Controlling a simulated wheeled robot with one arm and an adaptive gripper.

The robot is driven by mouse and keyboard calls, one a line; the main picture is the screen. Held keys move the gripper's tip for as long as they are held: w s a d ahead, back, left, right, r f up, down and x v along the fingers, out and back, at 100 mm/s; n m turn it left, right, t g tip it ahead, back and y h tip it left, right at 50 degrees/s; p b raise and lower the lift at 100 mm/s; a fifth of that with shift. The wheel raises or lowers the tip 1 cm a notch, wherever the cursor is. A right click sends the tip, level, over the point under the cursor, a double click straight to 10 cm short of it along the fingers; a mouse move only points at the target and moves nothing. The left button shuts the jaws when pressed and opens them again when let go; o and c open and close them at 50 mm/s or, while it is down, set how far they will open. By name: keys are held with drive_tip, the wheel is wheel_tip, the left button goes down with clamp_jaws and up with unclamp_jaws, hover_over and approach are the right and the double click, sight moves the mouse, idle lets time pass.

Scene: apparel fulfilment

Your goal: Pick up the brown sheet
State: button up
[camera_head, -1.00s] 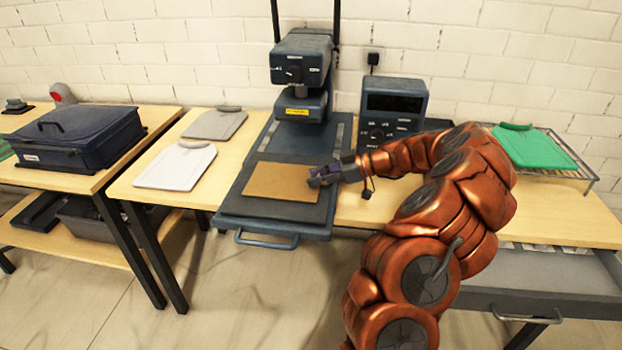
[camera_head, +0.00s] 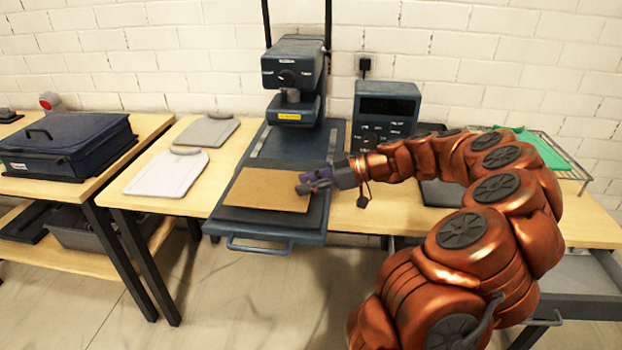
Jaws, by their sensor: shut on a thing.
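The brown sheet (camera_head: 262,189) is a flat tan rectangle over the dark pull-out platen (camera_head: 240,223) of the heat press. My gripper (camera_head: 305,184) is at the sheet's right edge, shut on that edge. The sheet looks about level. I cannot tell how far it is above the platen, if at all. The fingertips partly cover the sheet's right edge.
The press head (camera_head: 296,75) stands behind the platen, with a control box (camera_head: 386,110) to its right. A white board (camera_head: 166,174) and a grey board (camera_head: 207,130) lie to the left. A green board (camera_head: 535,148) is on a wire rack (camera_head: 569,172) at right.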

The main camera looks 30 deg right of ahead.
drive_tip(key=s+a, duration=0.2)
drive_tip(key=s+a+b, duration=0.1)
drive_tip(key=s+a, duration=0.1)
drive_tip(key=s, duration=0.1)
drive_tip(key=s+a+r, duration=0.1)
drive_tip(key=s+a, duration=0.1)
drive_tip(key=shift+s+a+b, duration=0.15)
drive_tip(key=shift+a+b, duration=0.05)
drive_tip(key=shift+b, duration=0.15)
